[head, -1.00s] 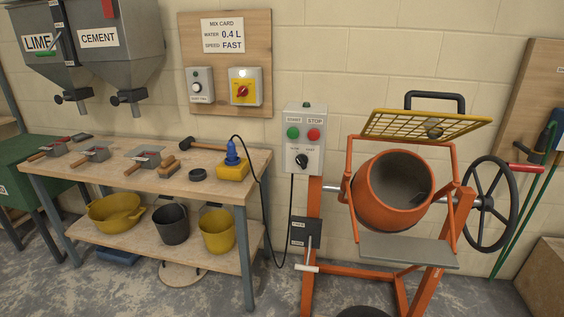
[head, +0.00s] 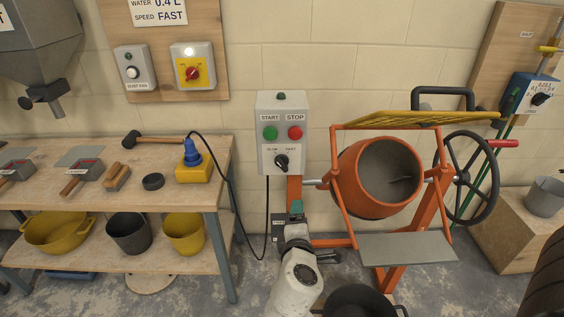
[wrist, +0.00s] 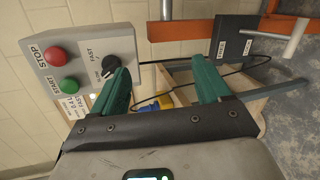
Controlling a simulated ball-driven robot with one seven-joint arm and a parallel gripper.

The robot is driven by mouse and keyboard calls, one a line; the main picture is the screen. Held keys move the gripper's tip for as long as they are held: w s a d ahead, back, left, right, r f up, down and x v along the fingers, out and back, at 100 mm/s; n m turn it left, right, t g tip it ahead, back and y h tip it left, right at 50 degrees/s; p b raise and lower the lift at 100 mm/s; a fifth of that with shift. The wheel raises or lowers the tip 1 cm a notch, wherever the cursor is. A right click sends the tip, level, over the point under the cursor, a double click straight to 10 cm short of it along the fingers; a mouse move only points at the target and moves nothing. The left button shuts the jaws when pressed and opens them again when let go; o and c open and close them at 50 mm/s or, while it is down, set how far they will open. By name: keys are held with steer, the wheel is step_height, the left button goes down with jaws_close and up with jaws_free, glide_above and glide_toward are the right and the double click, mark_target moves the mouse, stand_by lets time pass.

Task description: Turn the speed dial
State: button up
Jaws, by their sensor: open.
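The speed dial (head: 281,161) is a black knob low on the grey control box (head: 263,104), under the green START and red STOP buttons, with SLOW and FAST labels above it. Where its pointer stands is too small to tell. My gripper (head: 297,207) is below the box in the head view. In the wrist view my gripper (wrist: 160,66) is open, its two green fingers wide apart with nothing between them. The dial (wrist: 108,66) shows there just beyond the left finger, partly hidden by it.
The orange mixer (head: 345,203) stands right of the box, with a grey shelf (head: 408,247) in front. A workbench (head: 222,160) with tools is at left. A black cable (head: 226,188) hangs between. The mix card (head: 160,14) reads SPEED FAST.

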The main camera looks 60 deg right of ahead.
mark_target(282, 168)
steer(key=w+r+n+t+h+p, duration=0.1)
steer(key=w+r+n+t+h, duration=0.15)
steer(key=w+r+n, duration=0.3)
steer(key=shift+n+t+y, duration=0.25)
steer(key=x, duration=0.3)
steer(key=p+x, duration=0.1)
steer(key=x, duration=0.3)
steer(key=p+x, duration=0.1)
steer(key=x, duration=0.3)
steer(key=shift+s+d+r, duration=0.15)
steer(key=shift+s+r, duration=0.15)
steer(key=shift+r, duration=0.05)
steer(key=shift+c, duration=0.3)
steer(key=c, duration=1)
